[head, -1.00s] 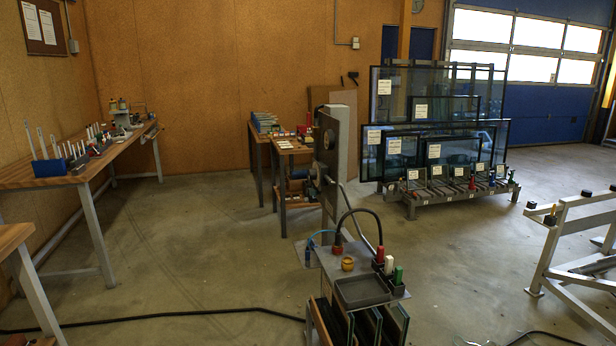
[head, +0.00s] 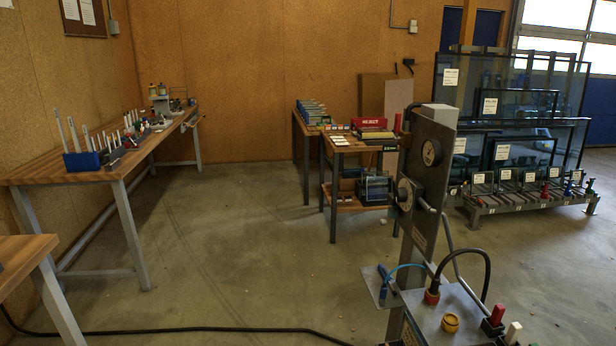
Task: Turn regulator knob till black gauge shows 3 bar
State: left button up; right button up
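A grey upright panel (head: 422,190) stands on a post to the right of the middle, seen at a steep angle. A round black gauge (head: 432,153) sits on its upper part. A second round dial or knob (head: 405,194) with a light face sits below it at the panel's left edge. I cannot make out the needle or numbers, nor tell for sure which part is the regulator knob. A yellow knob-like piece (head: 450,323) stands on the grey plate below. Neither of my grippers is in view.
A wooden workbench (head: 100,165) lines the left wall. A small table (head: 345,146) with a red box stands behind the panel. Glass panes in a rack (head: 510,120) are at the right. A black cable (head: 180,331) crosses the floor; the middle floor is clear.

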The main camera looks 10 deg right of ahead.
aim_at(400, 195)
jog(key=i+j, duration=0.1)
jog(key=i, duration=0.45)
jog(key=i+z, duration=0.1)
jog(key=i, duration=0.5)
jog(key=i+j, duration=0.2)
jog(key=i, duration=0.35)
